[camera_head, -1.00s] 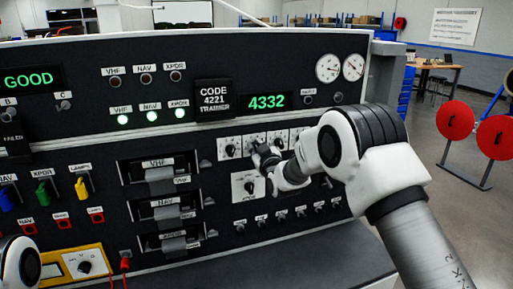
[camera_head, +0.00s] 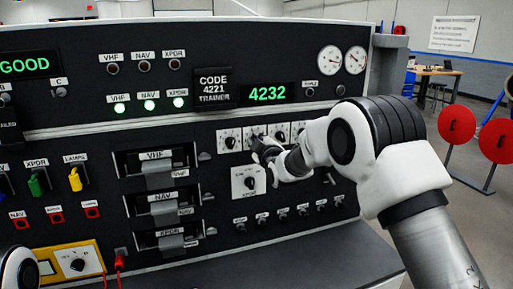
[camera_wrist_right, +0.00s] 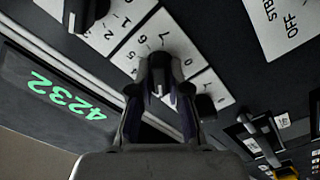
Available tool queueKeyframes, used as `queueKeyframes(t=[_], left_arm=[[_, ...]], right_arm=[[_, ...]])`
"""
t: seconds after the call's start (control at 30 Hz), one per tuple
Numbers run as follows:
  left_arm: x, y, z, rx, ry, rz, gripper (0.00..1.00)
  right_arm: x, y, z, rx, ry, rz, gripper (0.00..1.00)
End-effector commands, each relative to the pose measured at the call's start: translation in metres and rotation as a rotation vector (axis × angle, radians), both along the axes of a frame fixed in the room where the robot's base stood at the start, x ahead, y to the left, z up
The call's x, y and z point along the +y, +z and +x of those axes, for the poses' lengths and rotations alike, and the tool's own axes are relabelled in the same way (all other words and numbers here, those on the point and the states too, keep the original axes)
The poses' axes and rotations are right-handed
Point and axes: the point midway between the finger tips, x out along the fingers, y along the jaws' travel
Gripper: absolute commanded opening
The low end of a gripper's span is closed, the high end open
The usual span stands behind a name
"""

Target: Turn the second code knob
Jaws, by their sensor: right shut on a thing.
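The code knobs sit in a row of white dial plates below the green code display (camera_head: 267,93), which reads 4232. The first code knob (camera_head: 230,142) is clear of my gripper. My right gripper (camera_head: 262,150) is at the second knob's plate and hides most of that knob in the head view. In the right wrist view the second code knob (camera_wrist_right: 159,70) is between the two fingers of my right gripper (camera_wrist_right: 160,92), which are shut on it. A neighbouring knob (camera_wrist_right: 205,104) shows beside the fingers. The code plate (camera_head: 213,90) reads 4221. My left gripper is out of view.
A separate XPDR knob plate (camera_head: 249,183) lies just below my right gripper. Small toggle switches (camera_head: 280,213) line up lower down. VHF, NAV and XPDR handles (camera_head: 158,170) stick out to the left. Three green lamps (camera_head: 149,105) are lit.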

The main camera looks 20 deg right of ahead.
Motion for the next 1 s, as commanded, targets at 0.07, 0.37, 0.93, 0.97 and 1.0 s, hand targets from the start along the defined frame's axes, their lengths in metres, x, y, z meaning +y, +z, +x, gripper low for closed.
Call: queueKeyframes(t=[0.07,0.37,0.93,0.97,1.0], left_arm=[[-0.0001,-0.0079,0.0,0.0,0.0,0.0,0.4],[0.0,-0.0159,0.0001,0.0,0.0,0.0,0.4],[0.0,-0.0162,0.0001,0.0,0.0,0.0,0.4],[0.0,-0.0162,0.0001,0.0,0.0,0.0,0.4],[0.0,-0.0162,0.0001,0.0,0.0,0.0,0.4]], right_arm=[[0.0003,-0.004,-0.0001,0.001,0.0,-0.045,0.0],[0.0006,-0.0032,-0.0001,-0.002,0.0,-0.156,0.0],[0.0005,-0.0023,-0.0001,-0.002,0.0,-0.172,0.42],[0.0005,-0.0022,-0.0001,-0.002,0.0,-0.172,0.42],[0.0005,-0.002,-0.0001,-0.002,0.0,-0.172,0.42]])
